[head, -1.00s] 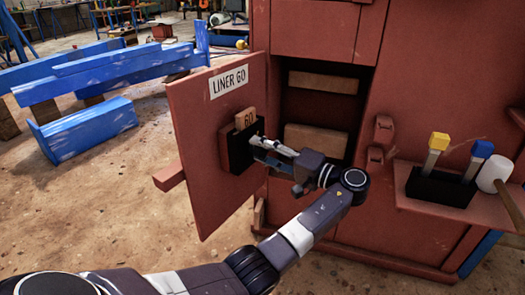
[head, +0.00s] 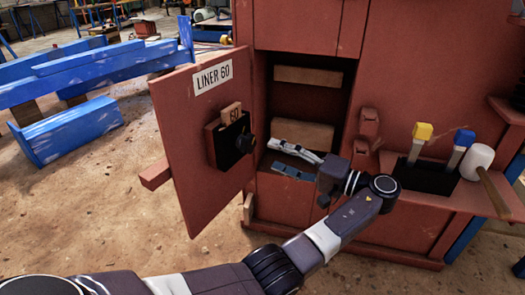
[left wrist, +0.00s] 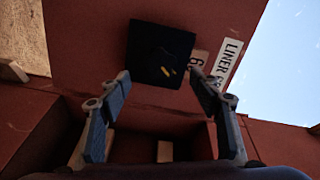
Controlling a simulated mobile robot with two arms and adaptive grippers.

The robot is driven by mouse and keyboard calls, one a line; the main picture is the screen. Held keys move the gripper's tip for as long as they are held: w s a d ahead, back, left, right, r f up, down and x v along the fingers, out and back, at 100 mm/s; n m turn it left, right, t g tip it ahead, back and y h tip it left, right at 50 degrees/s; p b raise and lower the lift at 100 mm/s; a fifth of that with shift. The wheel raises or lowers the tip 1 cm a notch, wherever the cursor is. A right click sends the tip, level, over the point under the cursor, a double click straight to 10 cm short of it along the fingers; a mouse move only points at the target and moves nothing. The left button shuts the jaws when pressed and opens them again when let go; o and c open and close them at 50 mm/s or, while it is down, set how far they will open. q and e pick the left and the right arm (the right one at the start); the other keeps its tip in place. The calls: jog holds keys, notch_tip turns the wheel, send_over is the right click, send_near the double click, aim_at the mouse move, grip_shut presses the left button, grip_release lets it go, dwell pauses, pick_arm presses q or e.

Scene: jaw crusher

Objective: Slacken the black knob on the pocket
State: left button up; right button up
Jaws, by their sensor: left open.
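The black knob (head: 246,143) sits on the right side of the black pocket (head: 224,150) on the open red door (head: 190,185). A wooden tag marked 60 (head: 231,113) stands up out of the pocket. My left gripper (head: 273,157) is open and empty, a little to the right of the knob and apart from it. In the left wrist view the pocket (left wrist: 150,40) lies ahead between the spread fingers (left wrist: 159,73). The knob (left wrist: 165,68) is dark there, with a small yellow mark near it. My right gripper is not in view.
The open cabinet has wooden blocks (head: 308,76) inside. To the right, a shelf (head: 440,196) carries a black holder with yellow-topped (head: 420,140) and blue-topped tools (head: 460,148) and a white-headed mallet (head: 478,160). Blue beams (head: 90,75) lie at the left. Floor before the door is clear.

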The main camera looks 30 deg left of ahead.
pick_arm(q)
jog(key=shift+d, duration=1.2)
